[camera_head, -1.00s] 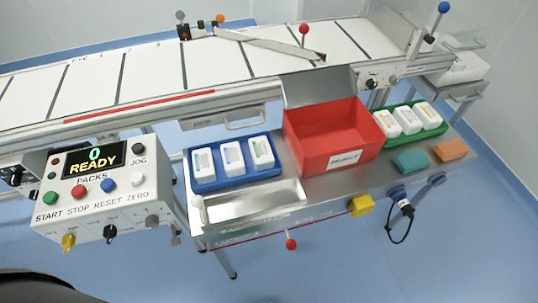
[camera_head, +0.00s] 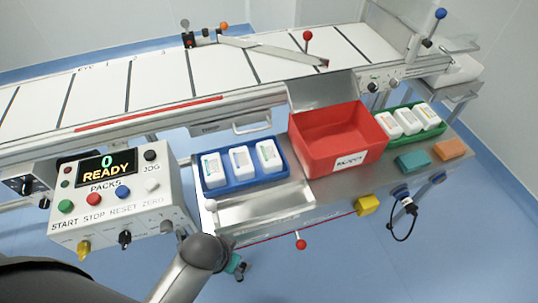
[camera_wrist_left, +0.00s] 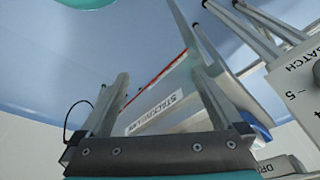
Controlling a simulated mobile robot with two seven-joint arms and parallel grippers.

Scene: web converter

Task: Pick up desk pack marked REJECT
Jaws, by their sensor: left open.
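Three white packs stand in a blue tray (camera_head: 245,181) in the head view: left (camera_head: 213,171), middle (camera_head: 241,161) and right (camera_head: 269,156). Three more (camera_head: 408,122) stand in a green tray (camera_head: 416,138). Their print is too small to read, so I cannot tell which is marked REJECT. A red bin (camera_head: 335,150) between the trays carries a reject label. My left arm enters at the bottom, below the blue tray, its gripper mostly hidden there. In the left wrist view the left gripper (camera_wrist_left: 160,80) is open and empty, with the bench behind. My right gripper is not in view.
A control box (camera_head: 120,200) reading READY stands left of the trays. The conveyor (camera_head: 160,85) runs behind. A teal block (camera_head: 412,161), an orange block (camera_head: 450,149) and a yellow block (camera_head: 367,205) lie at the right and front. A bare steel tray (camera_head: 262,207) lies before the blue tray.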

